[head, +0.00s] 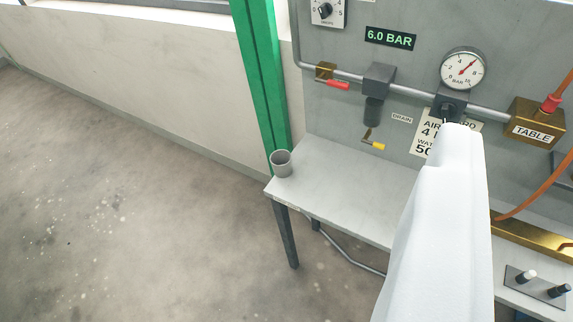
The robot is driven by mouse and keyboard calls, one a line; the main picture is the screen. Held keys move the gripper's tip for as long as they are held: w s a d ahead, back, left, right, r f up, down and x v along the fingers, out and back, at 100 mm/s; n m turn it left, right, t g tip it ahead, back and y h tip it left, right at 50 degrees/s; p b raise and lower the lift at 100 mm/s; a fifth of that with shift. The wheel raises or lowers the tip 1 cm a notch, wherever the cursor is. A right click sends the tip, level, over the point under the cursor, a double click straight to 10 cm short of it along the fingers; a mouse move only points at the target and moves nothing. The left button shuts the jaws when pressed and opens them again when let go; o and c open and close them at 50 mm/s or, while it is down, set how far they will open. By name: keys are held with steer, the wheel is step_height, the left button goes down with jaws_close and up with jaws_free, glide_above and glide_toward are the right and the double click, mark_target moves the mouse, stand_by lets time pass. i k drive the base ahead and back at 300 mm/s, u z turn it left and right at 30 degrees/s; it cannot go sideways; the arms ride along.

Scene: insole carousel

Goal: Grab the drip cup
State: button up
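The drip cup is a small grey, open-topped cup (281,164). It stands upright at the far left corner of a grey bench top (345,178), close to a green post. My white arm (445,220) reaches up from the bottom right and covers part of the bench and panel. My gripper cannot be made out clearly at its far end, where a small dark part overlaps the dark block under the gauge. The arm's end is well to the right of the cup and apart from it.
A green post (262,80) rises behind the cup. The wall panel carries a pipe, a red-handled valve (335,84), a dark filter bowl (374,110), a yellow-handled drain valve (373,142) and a gauge (462,70). An orange hose hangs at right. Floor at left is clear.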

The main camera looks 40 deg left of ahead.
mark_target(281, 159)
steer(key=z, duration=0.05)
steer(key=i, duration=1)
steer(key=u, duration=0.1)
